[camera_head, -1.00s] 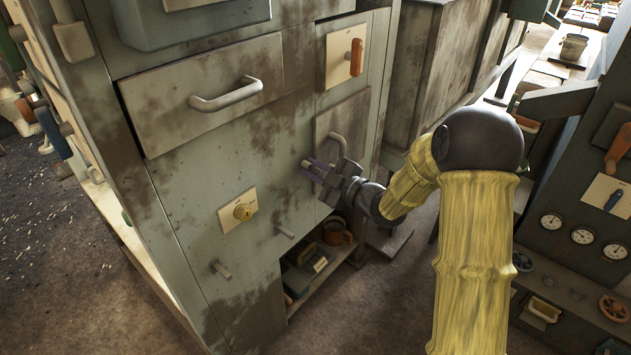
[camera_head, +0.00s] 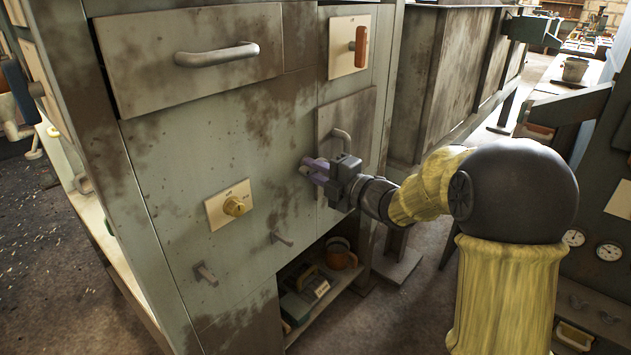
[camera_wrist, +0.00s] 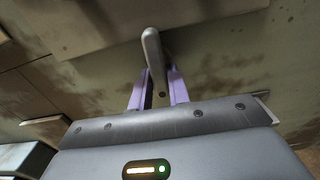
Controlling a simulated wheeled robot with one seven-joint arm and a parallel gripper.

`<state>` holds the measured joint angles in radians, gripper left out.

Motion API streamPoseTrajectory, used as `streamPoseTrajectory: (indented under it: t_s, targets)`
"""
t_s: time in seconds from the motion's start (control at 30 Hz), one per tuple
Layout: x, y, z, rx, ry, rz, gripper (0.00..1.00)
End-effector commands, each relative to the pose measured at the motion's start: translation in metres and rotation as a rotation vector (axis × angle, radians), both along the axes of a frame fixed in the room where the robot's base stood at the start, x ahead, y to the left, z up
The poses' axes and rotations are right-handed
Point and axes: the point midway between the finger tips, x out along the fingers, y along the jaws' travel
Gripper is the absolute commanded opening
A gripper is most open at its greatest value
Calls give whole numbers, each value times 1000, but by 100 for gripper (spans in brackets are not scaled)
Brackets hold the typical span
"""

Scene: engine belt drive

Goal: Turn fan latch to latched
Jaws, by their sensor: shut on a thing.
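My gripper (camera_head: 313,169) has purple fingers and is at the front of the grey-green cabinet (camera_head: 170,165), at the left edge of a small door panel. In the wrist view, the purple fingers (camera_wrist: 159,88) are shut on a grey latch lever (camera_wrist: 152,48), which stands between them and reaches past their tips. In the head view the fingers mostly hide this lever. No label shows on it, so I cannot confirm that it is the fan latch, nor read its position.
Two similar small grey levers (camera_head: 206,274) (camera_head: 283,239) stick out lower on the cabinet. A yellow knob (camera_head: 235,206) sits on a plate to the left. A curved door handle (camera_head: 342,136) is just above my gripper. A drawer handle (camera_head: 217,54) and an orange-handled switch (camera_head: 361,47) are higher.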

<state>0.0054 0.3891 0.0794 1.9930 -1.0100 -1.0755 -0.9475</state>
Motion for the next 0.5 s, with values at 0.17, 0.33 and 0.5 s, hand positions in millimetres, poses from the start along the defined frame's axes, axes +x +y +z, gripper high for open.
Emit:
streamPoseTrajectory:
  t_s: [0.17,0.33,0.5]
  targets:
    - [1,-3,-4,-23,-20,-7,0]
    - [1,-3,-3,-26,-23,-8,0]
    - [2,-3,-3,-26,-23,-8,0]
